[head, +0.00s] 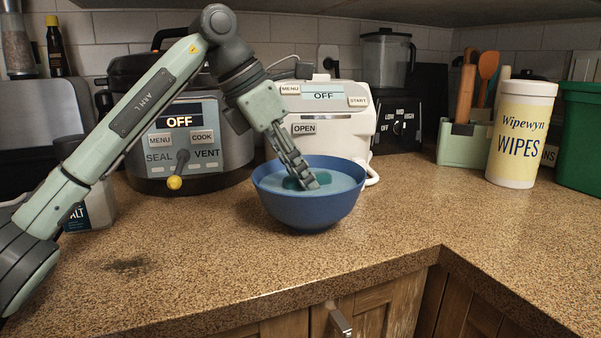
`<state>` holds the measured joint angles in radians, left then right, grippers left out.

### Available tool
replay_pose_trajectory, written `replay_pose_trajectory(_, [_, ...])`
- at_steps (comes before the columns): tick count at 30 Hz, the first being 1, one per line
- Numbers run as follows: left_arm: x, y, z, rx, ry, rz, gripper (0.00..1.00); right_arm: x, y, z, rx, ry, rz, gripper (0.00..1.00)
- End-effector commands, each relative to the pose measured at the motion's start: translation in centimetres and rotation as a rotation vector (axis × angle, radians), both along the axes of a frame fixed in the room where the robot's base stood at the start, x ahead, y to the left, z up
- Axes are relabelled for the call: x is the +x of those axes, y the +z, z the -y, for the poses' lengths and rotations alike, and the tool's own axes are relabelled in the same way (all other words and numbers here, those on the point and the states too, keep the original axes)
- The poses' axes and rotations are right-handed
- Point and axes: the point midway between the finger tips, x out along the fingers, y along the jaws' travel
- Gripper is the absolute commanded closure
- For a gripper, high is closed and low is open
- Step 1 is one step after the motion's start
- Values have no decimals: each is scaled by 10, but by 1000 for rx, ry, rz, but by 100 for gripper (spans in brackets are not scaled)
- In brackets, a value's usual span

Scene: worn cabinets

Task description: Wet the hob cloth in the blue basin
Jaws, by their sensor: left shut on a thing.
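The blue basin (309,211) stands on the speckled counter near the middle of the view, with pale blue liquid in it. My left gripper (309,182) reaches down into the basin from the upper left, its fingertips at the liquid. It is shut on a dark teal thing, likely the hob cloth (291,183), which lies at the liquid's surface and is partly hidden by the fingers. My right gripper is not in view.
Behind the basin stand a pressure cooker (235,140) and a white appliance (345,135). A wipes tub (519,140), a utensil holder (459,145) and a green bin (580,140) stand at the right.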

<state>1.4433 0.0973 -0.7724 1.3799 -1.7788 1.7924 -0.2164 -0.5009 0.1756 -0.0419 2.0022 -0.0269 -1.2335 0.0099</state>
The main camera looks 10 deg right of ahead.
Motion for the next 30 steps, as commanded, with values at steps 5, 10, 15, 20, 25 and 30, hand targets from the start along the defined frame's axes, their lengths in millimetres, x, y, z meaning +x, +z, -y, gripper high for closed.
replay_pose_trajectory(5, [1,4,-2,5,2,-1,100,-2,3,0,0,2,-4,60])
replay_pose_trajectory(10, [1,20,-1,3,2,-1,100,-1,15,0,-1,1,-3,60])
replay_pose_trajectory(15, [1,34,-1,2,2,-1,100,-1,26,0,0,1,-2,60])
replay_pose_trajectory(20, [1,46,0,1,1,0,100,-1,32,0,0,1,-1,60])
replay_pose_trajectory(25, [1,59,0,1,1,2,100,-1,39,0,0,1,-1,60])
replay_pose_trajectory(30, [1,71,0,0,0,1,100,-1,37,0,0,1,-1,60])
